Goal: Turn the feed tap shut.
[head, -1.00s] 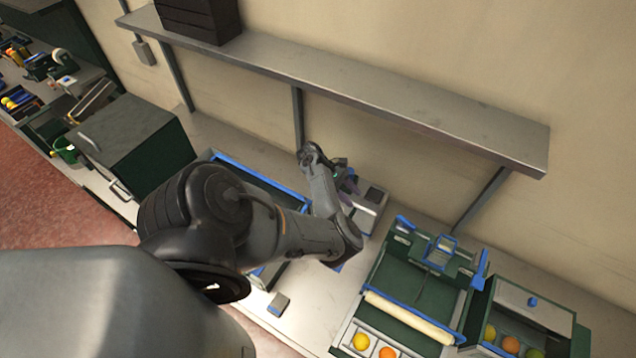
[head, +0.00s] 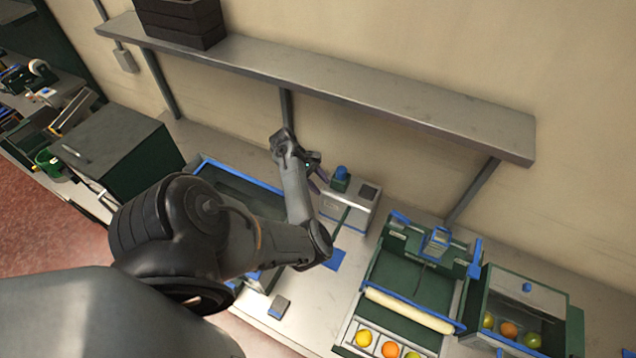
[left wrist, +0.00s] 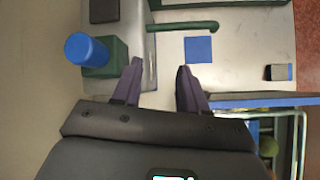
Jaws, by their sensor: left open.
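A pale grey box unit (head: 330,208) stands on the bench with a blue knob (head: 341,172) on a green block at its back. A green bar (head: 345,217) sticks out at its front. I cannot tell for sure which of these is the feed tap. In the left wrist view the blue knob (left wrist: 88,49) is left of the fingers and the green bar (left wrist: 185,27) lies ahead of them. My left gripper (head: 316,178) is open and empty, just left of the box unit; its fingertips (left wrist: 158,72) are apart, touching neither part visibly. My right gripper is not in view.
A blue square (head: 335,259) lies on the bench before the box unit. A blue-rimmed tray (head: 215,164) is left, partly behind my arm. A green sorter (head: 410,279) and bin (head: 530,294) with fruit stand right. A shelf (head: 370,90) runs above.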

